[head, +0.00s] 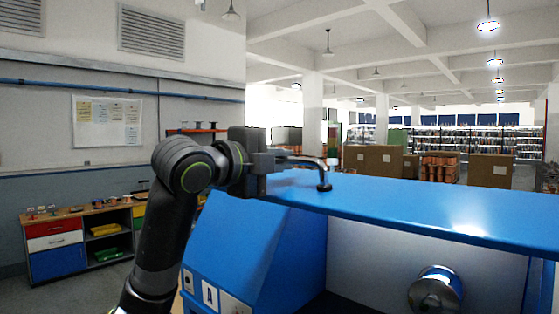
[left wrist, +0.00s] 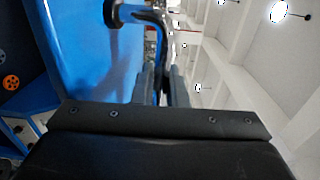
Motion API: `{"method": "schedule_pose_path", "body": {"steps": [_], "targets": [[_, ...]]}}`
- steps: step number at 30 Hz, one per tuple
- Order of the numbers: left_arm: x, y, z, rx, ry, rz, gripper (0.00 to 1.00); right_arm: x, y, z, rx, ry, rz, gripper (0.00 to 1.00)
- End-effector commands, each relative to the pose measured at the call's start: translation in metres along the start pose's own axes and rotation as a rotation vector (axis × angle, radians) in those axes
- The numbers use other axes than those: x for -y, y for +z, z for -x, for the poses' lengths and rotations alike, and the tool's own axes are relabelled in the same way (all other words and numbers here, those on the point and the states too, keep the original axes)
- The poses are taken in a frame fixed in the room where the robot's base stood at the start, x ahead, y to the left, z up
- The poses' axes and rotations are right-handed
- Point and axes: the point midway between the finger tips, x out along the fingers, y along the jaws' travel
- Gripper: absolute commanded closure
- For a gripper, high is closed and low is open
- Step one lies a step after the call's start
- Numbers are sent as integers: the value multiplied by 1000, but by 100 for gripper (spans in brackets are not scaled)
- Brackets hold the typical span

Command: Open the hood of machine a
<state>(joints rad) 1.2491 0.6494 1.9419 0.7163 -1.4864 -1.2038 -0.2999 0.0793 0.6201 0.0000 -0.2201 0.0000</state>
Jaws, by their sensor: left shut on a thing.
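Machine a (head: 250,245) is a blue cabinet with a letter A label on its lower front. Its blue hood (head: 430,211) stands raised and roughly level, with the pale inside of the machine showing below it. In the left wrist view, the fingers (left wrist: 160,82) are close together at the handle (left wrist: 152,18), beside the blue hood (left wrist: 95,50). My right gripper is not in view.
A shiny metal pulley (head: 435,290) sits inside the machine under the hood. A low workbench with coloured drawers (head: 57,243) stands along the left wall. Cardboard boxes (head: 373,160) and shelves are far behind. Floor between machine and workbench looks clear.

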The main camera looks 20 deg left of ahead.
Motion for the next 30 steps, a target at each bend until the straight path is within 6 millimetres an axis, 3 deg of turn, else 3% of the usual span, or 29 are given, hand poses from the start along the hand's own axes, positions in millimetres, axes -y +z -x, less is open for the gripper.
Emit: {"method": "schedule_pose_path", "body": {"steps": [21, 30], "targets": [[-86, 0, 20, 4, -132, 1, 100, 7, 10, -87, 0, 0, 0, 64], [-97, -1, 24, 2, -162, 0, 100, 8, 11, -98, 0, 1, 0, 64]]}}
